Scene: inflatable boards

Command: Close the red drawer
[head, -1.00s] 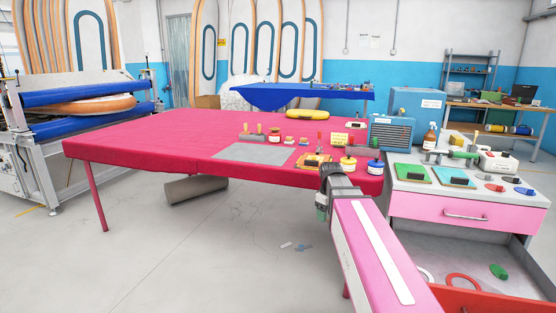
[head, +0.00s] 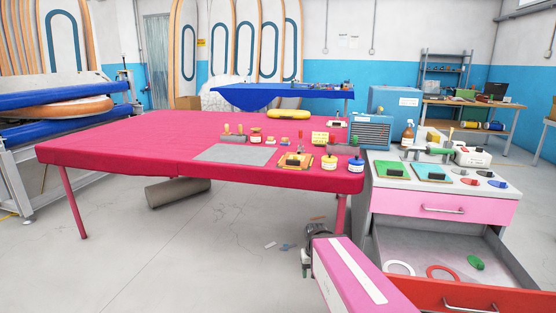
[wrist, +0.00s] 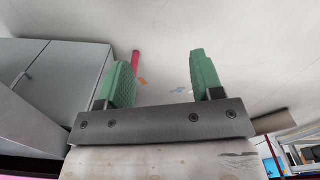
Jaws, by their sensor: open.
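The red drawer (head: 466,299) is pulled out at the bottom of the grey cabinet, its red front with a metal handle (head: 470,307) at the lower right of the head view. Inside it lie a white ring (head: 399,268), a red ring (head: 442,273) and a green object (head: 475,263). My gripper (head: 308,262) hangs low to the left of the drawer, beside the table's front leg. In the wrist view my gripper (wrist: 163,82) has its two green fingers wide apart with nothing between them. The grey cabinet side (wrist: 55,75) is to the left there.
A pink drawer (head: 440,207) above is shut. The cabinet top (head: 385,165) holds boards and tools. The red-covered table (head: 110,145) with several tools stands to the left, a roll (head: 178,192) under it. The floor (head: 200,270) in front is clear apart from small scraps.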

